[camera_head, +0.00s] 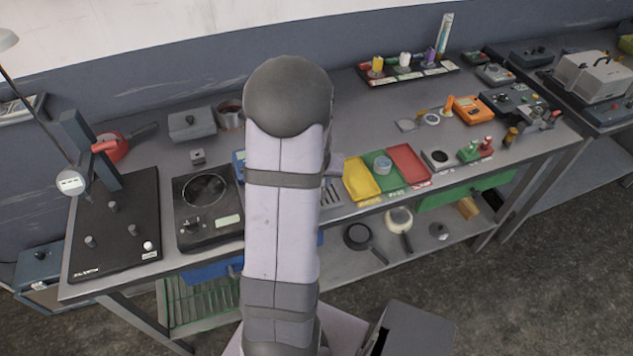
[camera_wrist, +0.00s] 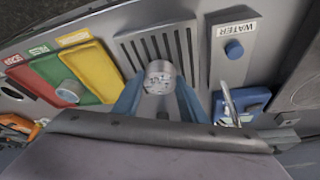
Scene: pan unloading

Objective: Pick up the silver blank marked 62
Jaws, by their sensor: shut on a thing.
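A silver round blank (camera_wrist: 158,74) is between the blue fingers of my gripper (camera_wrist: 158,90) in the wrist view. The gripper is shut on it. Dark marks show on its pale face, but I cannot read the number. The blank is in front of a slotted grey plate (camera_wrist: 127,48); I cannot tell the gap between them. In the head view my arm hides the gripper and the blank.
Yellow (camera_head: 358,186), green (camera_head: 396,184) and red (camera_head: 408,160) trays lie right of my arm. A pale round piece (camera_head: 383,165) sits in the green one. A panel marked WATER (camera_wrist: 233,72) with a blue button (camera_wrist: 234,49) is beside the slotted plate.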

